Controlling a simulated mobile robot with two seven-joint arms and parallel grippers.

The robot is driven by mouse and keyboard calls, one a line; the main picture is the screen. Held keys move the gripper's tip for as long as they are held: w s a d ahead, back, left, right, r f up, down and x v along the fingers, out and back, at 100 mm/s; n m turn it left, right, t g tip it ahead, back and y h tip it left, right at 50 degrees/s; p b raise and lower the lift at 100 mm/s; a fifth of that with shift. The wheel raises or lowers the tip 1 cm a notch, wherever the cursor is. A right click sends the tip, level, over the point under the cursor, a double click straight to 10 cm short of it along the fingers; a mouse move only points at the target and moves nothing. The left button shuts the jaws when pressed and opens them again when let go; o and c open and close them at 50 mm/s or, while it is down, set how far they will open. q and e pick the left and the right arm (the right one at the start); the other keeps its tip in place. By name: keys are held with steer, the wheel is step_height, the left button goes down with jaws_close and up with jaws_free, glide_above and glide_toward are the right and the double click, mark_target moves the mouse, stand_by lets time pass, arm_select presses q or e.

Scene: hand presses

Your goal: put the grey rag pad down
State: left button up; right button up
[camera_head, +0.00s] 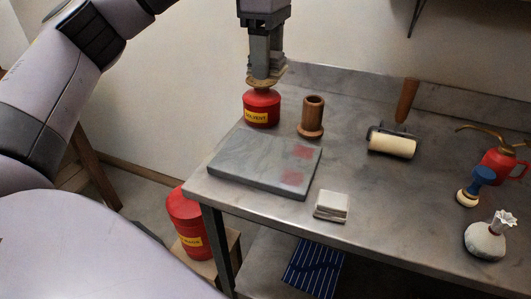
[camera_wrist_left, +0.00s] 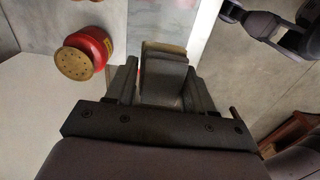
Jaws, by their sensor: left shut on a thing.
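My left gripper (camera_head: 267,76) comes down above the back left of the metal table, in line with the red solvent can in the head view. In the left wrist view the gripper (camera_wrist_left: 164,70) is shut on the grey rag pad (camera_wrist_left: 163,82), a grey block with a tan edge between the fingers. The fingers hide much of the pad. In the wrist view the solvent can (camera_wrist_left: 90,45) stands to the left, apart from the gripper.
The solvent can (camera_head: 262,110), a wooden cup (camera_head: 312,117) and a grey slab (camera_head: 250,163) with red patches stand close together. A small whitish block (camera_head: 331,206) lies in front. A roller (camera_head: 392,144) and a red oil can (camera_head: 502,166) are right. Bare tabletop (camera_head: 400,205) lies between.

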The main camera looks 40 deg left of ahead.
arm_select(q)
steer(key=b, duration=0.1)
glide_above(267, 156)
step_height(267, 156, down, 13)
steer(key=shift+r, duration=0.1)
step_height(267, 156, down, 6)
steer(key=shift+b, duration=0.4)
steer(key=o, duration=0.9)
